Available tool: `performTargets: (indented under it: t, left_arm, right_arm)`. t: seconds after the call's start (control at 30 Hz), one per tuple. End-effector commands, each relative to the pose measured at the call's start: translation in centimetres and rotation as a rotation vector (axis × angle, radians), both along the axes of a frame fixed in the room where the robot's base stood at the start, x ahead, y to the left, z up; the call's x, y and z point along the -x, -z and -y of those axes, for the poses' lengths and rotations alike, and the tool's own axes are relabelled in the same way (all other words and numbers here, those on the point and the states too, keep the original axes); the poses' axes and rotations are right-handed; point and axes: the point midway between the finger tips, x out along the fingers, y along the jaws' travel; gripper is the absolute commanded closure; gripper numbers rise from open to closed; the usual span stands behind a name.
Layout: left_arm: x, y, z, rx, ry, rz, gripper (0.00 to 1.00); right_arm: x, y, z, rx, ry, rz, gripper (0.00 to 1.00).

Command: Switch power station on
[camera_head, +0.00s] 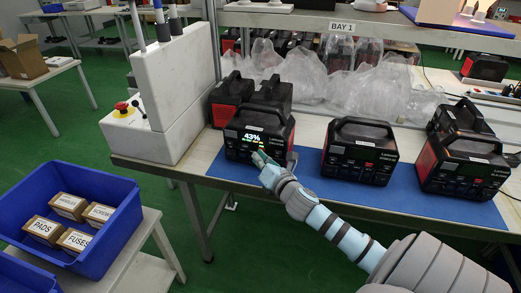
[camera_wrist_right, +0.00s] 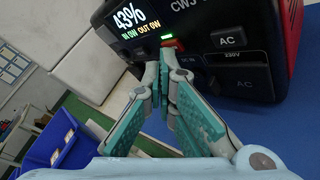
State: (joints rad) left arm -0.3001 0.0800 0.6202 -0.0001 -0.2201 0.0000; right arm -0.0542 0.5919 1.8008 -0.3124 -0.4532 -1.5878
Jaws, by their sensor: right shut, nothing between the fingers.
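A black and red power station (camera_head: 259,134) stands on the blue mat (camera_head: 312,180) on the bench. Its screen is lit and reads 43%; in the right wrist view the power station (camera_wrist_right: 235,50) also shows "IN 0W OUT 0W" and a small green light. My right gripper (camera_head: 262,160) is at its front panel, below the screen. In the right wrist view the shut fingertips (camera_wrist_right: 160,62) are empty and close to a small red button (camera_wrist_right: 172,46). I cannot tell if they touch it. My left gripper is not in view.
More power stations stand on the mat to the right (camera_head: 360,150) and behind. A grey-white box (camera_head: 165,95) with a red emergency button (camera_head: 122,107) stands left of the mat. A blue crate (camera_head: 125,205) with small boxes is at the lower left. Plastic bags (camera_head: 360,90) lie behind.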

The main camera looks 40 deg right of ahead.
Motion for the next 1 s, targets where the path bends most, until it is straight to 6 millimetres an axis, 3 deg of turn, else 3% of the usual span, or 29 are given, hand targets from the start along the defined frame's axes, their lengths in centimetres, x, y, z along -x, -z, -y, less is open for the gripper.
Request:
performTargets:
  t: [0.57, 1.0]
  left_arm:
    - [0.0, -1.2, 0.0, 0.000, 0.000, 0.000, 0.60]
    - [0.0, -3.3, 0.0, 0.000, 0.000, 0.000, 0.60]
  right_arm:
    - [1.0, 0.0, -1.7, -0.001, 0.000, -0.001, 1.00]
    - [3.9, -0.1, -6.4, -0.002, 0.000, 0.000, 1.00]
